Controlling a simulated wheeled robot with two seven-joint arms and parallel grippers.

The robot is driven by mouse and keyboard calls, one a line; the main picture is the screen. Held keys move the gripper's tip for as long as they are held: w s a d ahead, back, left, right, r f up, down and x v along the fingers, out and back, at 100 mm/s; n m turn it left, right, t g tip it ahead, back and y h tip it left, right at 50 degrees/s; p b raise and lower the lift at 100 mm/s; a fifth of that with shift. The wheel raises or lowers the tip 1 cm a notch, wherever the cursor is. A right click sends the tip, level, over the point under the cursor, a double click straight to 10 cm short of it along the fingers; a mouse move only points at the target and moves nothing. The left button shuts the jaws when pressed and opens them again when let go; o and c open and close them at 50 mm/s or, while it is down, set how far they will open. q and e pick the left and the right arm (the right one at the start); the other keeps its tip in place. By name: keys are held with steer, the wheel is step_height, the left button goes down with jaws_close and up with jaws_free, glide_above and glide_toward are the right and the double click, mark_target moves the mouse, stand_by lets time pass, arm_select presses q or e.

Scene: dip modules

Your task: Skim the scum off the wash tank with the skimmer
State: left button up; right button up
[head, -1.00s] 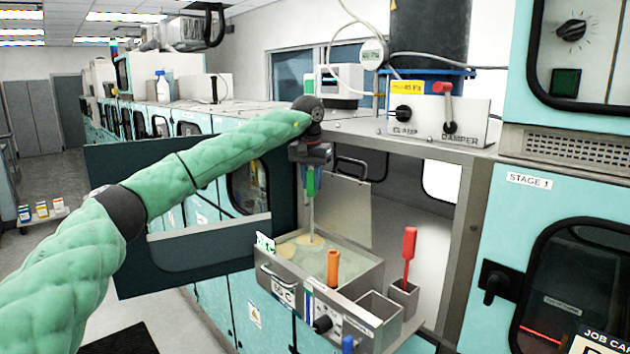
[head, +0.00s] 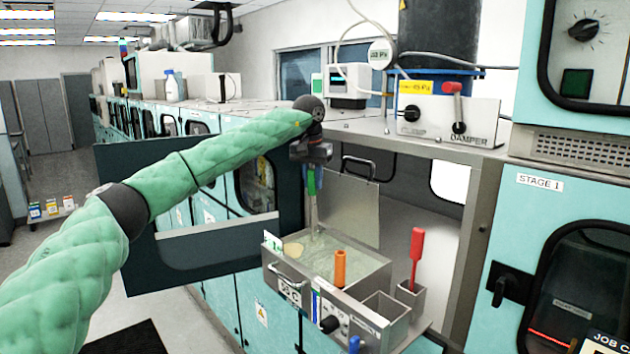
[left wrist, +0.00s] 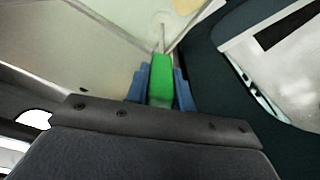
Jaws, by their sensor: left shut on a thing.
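The wash tank (head: 303,278) is a grey metal box of cloudy liquid at the open front of the cabinet. A tan scum patch (head: 293,249) floats near its left end. My left gripper (head: 312,180) is above the tank, shut on the skimmer's green handle (left wrist: 160,80), which sits between its blue fingers. The skimmer's thin shaft (head: 314,214) points down, and its lower end reaches the liquid near the back left. The skimmer's head is not clear in the head view. A pale round shape shows at the shaft's end in the left wrist view. My right gripper is out of view.
An orange handle (head: 340,268) stands up at the tank's front. A red-handled tool (head: 416,255) stands in a small holder at the right, beside an empty-looking metal bin (head: 385,306). A dark open door (head: 200,215) is left of the tank. A grey panel (head: 350,208) stands behind it.

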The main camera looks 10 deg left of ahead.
arm_select(q)
steer(key=s+a+b, duration=0.2)
steer(key=s+a, duration=0.2)
steer(key=s, duration=0.2)
steer(key=shift+a, duration=0.15)
stand_by(0.9)
stand_by(0.3)
steer(key=s+d, duration=0.1)
steer(key=s+d+b, duration=0.1)
steer(key=d, duration=0.1)
steer(key=shift+s+d, duration=0.1)
steer(key=shift+d, duration=0.05)
stand_by(0.5)
step_height(320, 180, up, 8)
steer(key=p, duration=0.3)
steer(key=shift+r+p, duration=0.15)
steer(key=shift+p, duration=0.25)
stand_by(0.7)
stand_by(0.8)
